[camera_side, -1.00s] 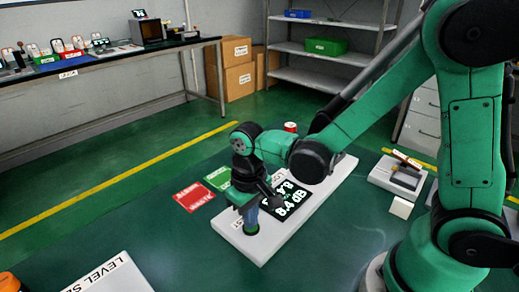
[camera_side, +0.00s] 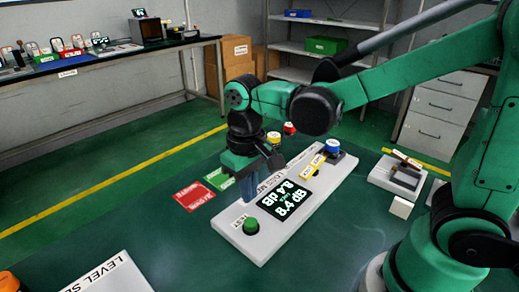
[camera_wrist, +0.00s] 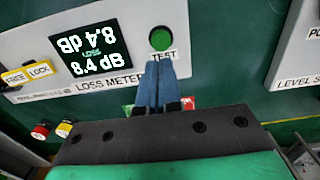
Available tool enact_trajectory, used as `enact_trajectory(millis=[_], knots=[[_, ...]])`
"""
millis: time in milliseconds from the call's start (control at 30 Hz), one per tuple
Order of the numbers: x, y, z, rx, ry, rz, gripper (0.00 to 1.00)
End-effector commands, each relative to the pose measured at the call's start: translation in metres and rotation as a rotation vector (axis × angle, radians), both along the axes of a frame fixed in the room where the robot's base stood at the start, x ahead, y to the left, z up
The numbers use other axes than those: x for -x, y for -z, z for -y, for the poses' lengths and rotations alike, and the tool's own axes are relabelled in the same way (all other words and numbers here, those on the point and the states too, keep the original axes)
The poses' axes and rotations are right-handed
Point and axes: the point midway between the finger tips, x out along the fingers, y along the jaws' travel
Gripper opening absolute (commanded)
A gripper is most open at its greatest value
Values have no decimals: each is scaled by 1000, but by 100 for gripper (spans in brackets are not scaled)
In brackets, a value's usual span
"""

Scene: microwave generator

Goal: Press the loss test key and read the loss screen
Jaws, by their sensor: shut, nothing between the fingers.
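The loss meter (camera_side: 275,232) is a white panel on the green table. Its round green test key (camera_side: 250,226) is at the near end, and it also shows in the wrist view (camera_wrist: 160,40) above the TEST label. The black loss screen (camera_side: 284,200) is lit and reads 8.4 dB, with a second upside-down 8.4 dB; the wrist view shows the screen (camera_wrist: 92,48) too. My gripper (camera_side: 248,200) is shut and empty, with blue fingers pointing down. Its tips (camera_wrist: 158,65) are beside the key, above the panel and apart from the key.
Yellow FREE and LOCK labels (camera_side: 312,166) and a blue knob (camera_side: 333,146) are at the meter's far end. Red (camera_side: 193,196) and green (camera_side: 217,180) cards lie behind it. A level panel (camera_side: 105,280) is at front left. A small white device (camera_side: 398,175) stands at right.

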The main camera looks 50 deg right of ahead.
Motion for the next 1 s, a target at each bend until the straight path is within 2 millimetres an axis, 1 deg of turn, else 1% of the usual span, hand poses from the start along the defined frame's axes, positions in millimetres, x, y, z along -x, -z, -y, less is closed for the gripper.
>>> enact_trajectory(millis=[33, 200, 400, 600, 1000], knots=[[0, -10, 0, 0, 0, 0, 0], [0, -39, 0, 0, 0, -1, 0], [0, -64, 0, 0, 0, -2, 0], [0, -73, 0, 0, 0, -2, 0], [0, -73, 0, 0, 0, -2, 0]])
